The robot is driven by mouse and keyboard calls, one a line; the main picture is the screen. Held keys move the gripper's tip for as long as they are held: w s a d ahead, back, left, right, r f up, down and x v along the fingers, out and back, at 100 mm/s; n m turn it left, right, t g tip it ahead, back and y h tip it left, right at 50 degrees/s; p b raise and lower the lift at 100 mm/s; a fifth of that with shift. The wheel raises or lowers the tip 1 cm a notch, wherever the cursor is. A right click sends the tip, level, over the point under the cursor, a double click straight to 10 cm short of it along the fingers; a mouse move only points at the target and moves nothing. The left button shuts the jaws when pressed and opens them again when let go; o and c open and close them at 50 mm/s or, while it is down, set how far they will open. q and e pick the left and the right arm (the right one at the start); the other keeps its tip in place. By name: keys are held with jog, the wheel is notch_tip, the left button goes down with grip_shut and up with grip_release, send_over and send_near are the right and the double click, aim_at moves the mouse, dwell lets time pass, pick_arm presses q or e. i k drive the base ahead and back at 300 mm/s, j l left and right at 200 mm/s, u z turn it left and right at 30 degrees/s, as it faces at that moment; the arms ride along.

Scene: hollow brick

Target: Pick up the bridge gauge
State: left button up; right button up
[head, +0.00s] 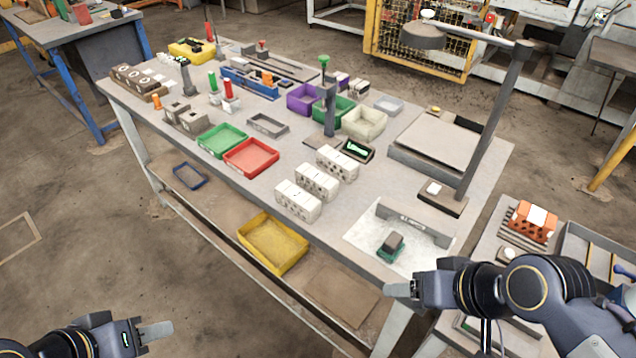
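The bridge gauge (413,223) looks like a long grey bar with a foot at each end. It stands on a pale sheet at the near right of the workbench. A small dark green and grey block (391,246) sits just in front of it. My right gripper (399,289) is off the bench's near edge, below and apart from the gauge. My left gripper (157,330) is at the lower left over the floor, far from the gauge. I see one pale finger clearly on each gripper, so their opening is unclear. Neither visibly holds anything.
A lamp post (490,125) rises from the bench behind the gauge. White hollow blocks (317,182) stand left of it, with a red tray (251,157) and a green tray (222,140) beyond. A yellow bin (272,243) lies on the lower shelf. A side table holds an orange brick (532,222).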

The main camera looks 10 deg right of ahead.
aim_at(387, 205)
jog(key=i+j+z, duration=0.1)
jog(key=z, duration=0.55)
jog(key=i+j+z, duration=0.25)
jog(key=j+z, duration=0.25)
jog(key=j, duration=0.25)
jog(key=i+j+z, duration=0.25)
jog(key=j, duration=0.85)
jog(key=i+z, duration=0.05)
